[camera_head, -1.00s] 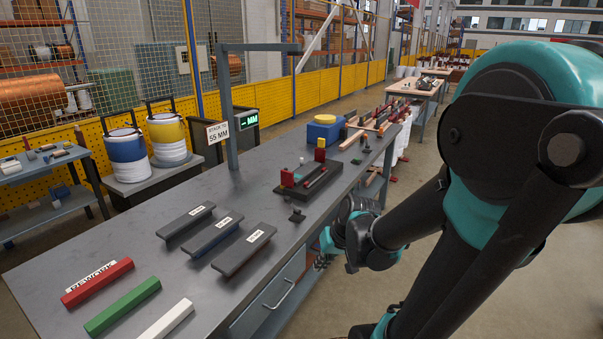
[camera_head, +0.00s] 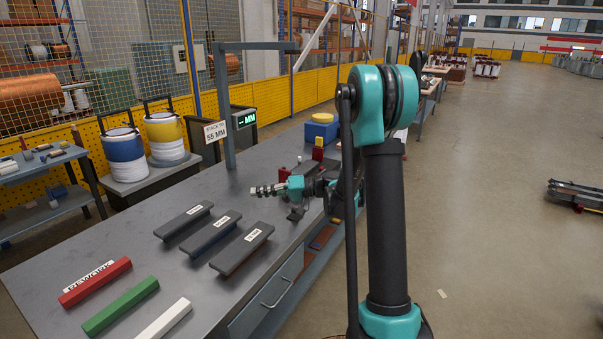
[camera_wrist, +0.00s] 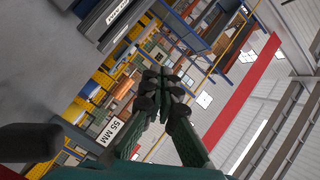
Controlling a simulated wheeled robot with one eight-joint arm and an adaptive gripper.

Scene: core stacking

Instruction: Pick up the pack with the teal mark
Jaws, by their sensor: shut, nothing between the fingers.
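Three dark flat packs with white labels lie side by side on the grey bench: a left pack (camera_head: 183,220), a middle pack (camera_head: 211,233) with a bluish side and a right pack (camera_head: 242,251) with a reddish-brown side. The label print is too small to read, and I cannot make out a teal mark on any of them. My gripper (camera_head: 258,190) is above the bench, beyond the packs, pointing left and touching none of them. In the wrist view its fingers (camera_wrist: 163,82) are together and empty. A labelled dark pack edge (camera_wrist: 118,12) shows at that view's top left.
Red (camera_head: 95,282), green (camera_head: 121,306) and white (camera_head: 165,322) bars lie at the bench's near left. A post with a 55 MM sign (camera_head: 215,131) stands at the far edge. A dark fixture with red blocks sits behind my gripper, partly hidden. The bench left of the packs is clear.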

